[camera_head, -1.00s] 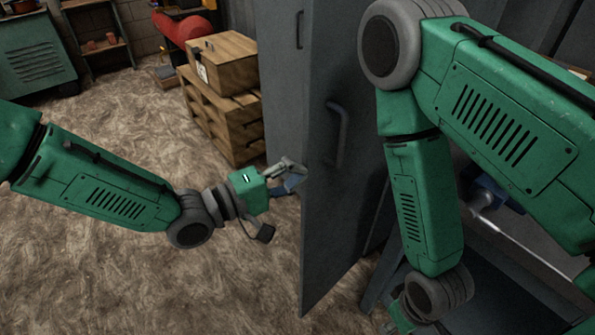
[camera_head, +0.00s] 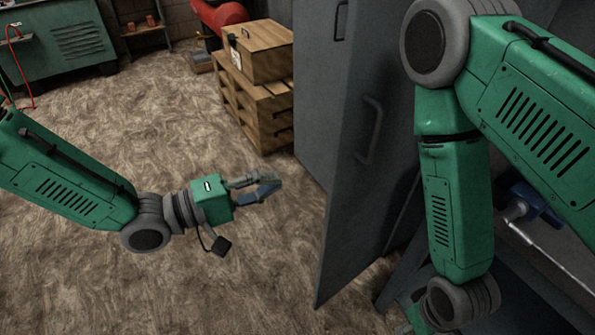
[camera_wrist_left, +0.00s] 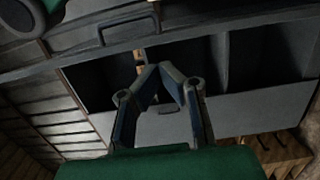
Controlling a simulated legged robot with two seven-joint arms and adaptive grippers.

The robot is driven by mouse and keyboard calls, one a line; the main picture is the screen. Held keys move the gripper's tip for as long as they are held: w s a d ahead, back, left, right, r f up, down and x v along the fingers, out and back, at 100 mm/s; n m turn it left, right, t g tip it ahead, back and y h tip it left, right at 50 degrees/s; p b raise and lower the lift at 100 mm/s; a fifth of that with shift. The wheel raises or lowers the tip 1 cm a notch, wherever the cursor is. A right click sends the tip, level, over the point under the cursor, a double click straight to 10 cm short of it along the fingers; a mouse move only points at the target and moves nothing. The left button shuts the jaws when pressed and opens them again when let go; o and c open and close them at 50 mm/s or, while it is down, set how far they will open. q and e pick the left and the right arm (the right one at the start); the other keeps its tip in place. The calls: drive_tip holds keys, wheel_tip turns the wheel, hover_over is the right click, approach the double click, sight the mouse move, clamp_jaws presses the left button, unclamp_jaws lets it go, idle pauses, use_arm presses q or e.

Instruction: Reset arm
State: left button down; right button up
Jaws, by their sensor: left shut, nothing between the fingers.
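My left arm comes in from the left in the head view. Its gripper (camera_head: 268,185) is shut and empty, held over the bare floor to the left of the open grey door and clear of it. In the left wrist view the gripper (camera_wrist_left: 165,72) shows its two fingers meeting at the tips with nothing between them. My right arm (camera_head: 455,205) hangs down at the right of the head view, in front of the grey cabinet. Its gripper is cut off by the bottom edge and its fingers cannot be made out.
A grey metal door (camera_head: 350,150) with handles stands open between my arms. A wooden box (camera_head: 258,50) sits on stacked pallets (camera_head: 255,105) behind the left gripper. A green machine (camera_head: 65,45) stands at the back left. The brown floor (camera_head: 230,285) in front is free.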

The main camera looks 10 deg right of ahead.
use_arm(q)
drive_tip(key=s+a+f+t+y, duration=0.1)
drive_tip(key=s+a+f+y, duration=0.4)
drive_tip(key=a+f, duration=0.4)
drive_tip(key=s+a+f+y, duration=0.5)
drive_tip(key=a+f, duration=0.1)
drive_tip(key=f, duration=0.5)
drive_tip(key=s+a+f+m+g+y, duration=0.2)
drive_tip(key=s+a+y, duration=0.6)
drive_tip(key=s+a, duration=0.5)
drive_tip(key=a+f+g, duration=0.1)
drive_tip(key=a+f, duration=0.1)
drive_tip(key=a, duration=0.2)
drive_tip(key=shift+s+a+m+g, duration=0.3)
drive_tip(key=shift+a, duration=0.05)
drive_tip(key=shift+w, duration=0.1)
